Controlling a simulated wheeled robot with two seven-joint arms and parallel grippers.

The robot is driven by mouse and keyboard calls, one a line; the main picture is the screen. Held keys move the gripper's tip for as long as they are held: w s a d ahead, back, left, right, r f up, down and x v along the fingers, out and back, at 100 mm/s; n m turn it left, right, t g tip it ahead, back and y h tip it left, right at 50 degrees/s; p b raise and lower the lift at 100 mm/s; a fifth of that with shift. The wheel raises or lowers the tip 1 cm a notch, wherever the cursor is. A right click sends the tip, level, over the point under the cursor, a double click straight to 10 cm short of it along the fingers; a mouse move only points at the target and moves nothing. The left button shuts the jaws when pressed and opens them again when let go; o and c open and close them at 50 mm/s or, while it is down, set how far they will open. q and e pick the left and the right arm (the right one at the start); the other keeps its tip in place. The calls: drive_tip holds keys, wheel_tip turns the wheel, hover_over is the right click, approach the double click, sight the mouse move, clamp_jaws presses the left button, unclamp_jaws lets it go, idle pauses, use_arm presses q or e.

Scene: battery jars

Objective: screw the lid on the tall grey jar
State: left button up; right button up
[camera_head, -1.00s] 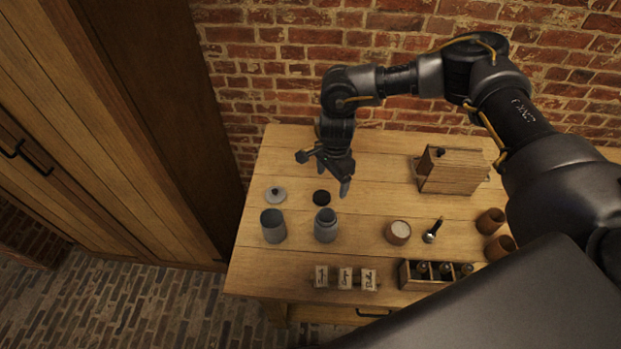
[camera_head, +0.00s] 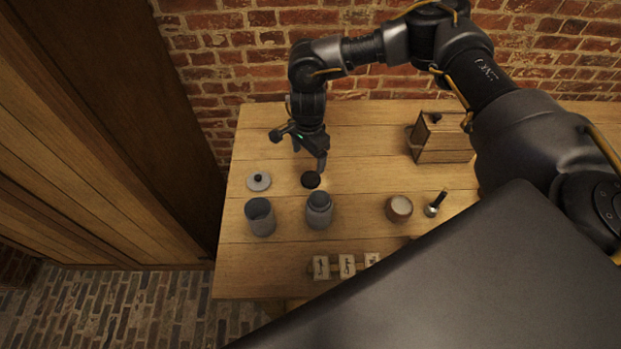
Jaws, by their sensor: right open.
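Two grey jars stand upright and open on the table. The left grey jar (camera_head: 260,218) has a wide mouth, and the right grey jar (camera_head: 319,212) has a narrower neck. I cannot tell for sure which is the tall one. A pale grey lid with a dark knob (camera_head: 259,182) lies behind the left jar. A flat black lid (camera_head: 311,180) lies behind the right jar. My right gripper (camera_head: 309,156) is open and empty, pointing down just behind and above the black lid, apart from it. My left gripper is not in view.
A wooden box (camera_head: 443,138) stands at the back right. A round container with a pale top (camera_head: 399,208) and a dark-handled tool (camera_head: 435,204) stand right of the jars. Small labelled blocks (camera_head: 346,266) are in front. A brick wall (camera_head: 230,60) rises behind the table (camera_head: 240,265).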

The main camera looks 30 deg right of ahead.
drive_tip(key=p, duration=0.1)
hover_over(310, 179)
drive_tip(key=f, duration=0.4)
drive_tip(key=shift+s+a+f, duration=0.15)
drive_tip(key=shift+a+f, duration=0.2)
drive_tip(key=shift+f, duration=0.4)
drive_tip(key=shift+f+p, duration=0.2)
drive_tip(key=shift+p, duration=0.3)
drive_tip(key=f, duration=0.1)
drive_tip(key=f+p, duration=0.2)
drive_tip(key=f, duration=0.1)
drive_tip(key=shift+d+f, duration=0.1)
drive_tip(key=shift+d, duration=0.15)
drive_tip(key=shift+f, duration=0.35)
